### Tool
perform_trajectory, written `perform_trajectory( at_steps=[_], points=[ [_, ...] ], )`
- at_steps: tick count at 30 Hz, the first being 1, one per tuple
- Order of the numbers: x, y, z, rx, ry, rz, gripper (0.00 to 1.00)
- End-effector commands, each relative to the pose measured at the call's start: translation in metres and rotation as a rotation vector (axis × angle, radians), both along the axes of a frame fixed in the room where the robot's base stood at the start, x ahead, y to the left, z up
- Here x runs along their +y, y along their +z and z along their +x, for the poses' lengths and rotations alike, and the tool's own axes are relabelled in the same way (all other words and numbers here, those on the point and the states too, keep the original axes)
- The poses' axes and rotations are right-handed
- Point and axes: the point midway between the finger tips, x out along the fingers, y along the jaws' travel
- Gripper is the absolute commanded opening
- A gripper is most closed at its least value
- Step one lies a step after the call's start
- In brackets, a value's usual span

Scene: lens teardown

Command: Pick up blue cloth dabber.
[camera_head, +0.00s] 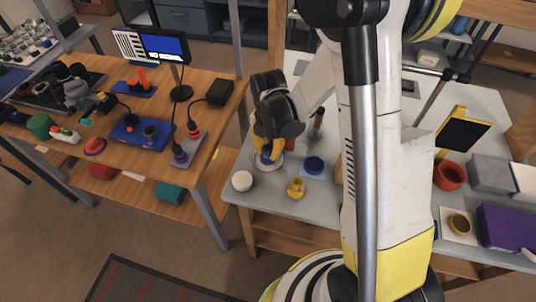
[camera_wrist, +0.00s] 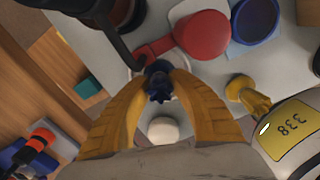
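The blue cloth dabber (camera_wrist: 158,80) is dark blue and stands between the tips of my gripper (camera_wrist: 160,76) in the wrist view. The yellow fingers are on both sides of it and little or no gap shows, so I cannot tell whether they press on it. In the head view the dabber (camera_head: 265,157) shows under my gripper (camera_head: 262,150), at a pale round dish (camera_head: 268,168) on the grey table. My fingers hide part of the dabber and dish.
A red round thing with a handle (camera_wrist: 203,36) lies close beside the fingers. A blue round pad (camera_head: 314,165), a yellow piece (camera_head: 296,188) and a white round piece (camera_head: 242,181) stand nearby on the grey table (camera_head: 262,207). A wooden bench (camera_head: 190,95) is at left.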

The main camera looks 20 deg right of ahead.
Motion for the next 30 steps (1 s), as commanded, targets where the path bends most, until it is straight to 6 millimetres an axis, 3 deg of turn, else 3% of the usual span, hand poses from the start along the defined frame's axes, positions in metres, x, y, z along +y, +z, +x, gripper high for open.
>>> perform_trajectory(
  at_steps=[14, 20, 24, 30],
  points=[
    [0.0, 0.002, 0.0, 0.0, 0.0, 0.0, 0.03],
    [0.0, 0.021, 0.0, 0.0, 0.0, 0.0, 0.03],
    [0.0, 0.049, -0.001, 0.0, 0.0, 0.0, 0.03],
    [-0.019, 0.074, -0.046, 0.0, -0.003, 0.0, 0.03]
  ],
)
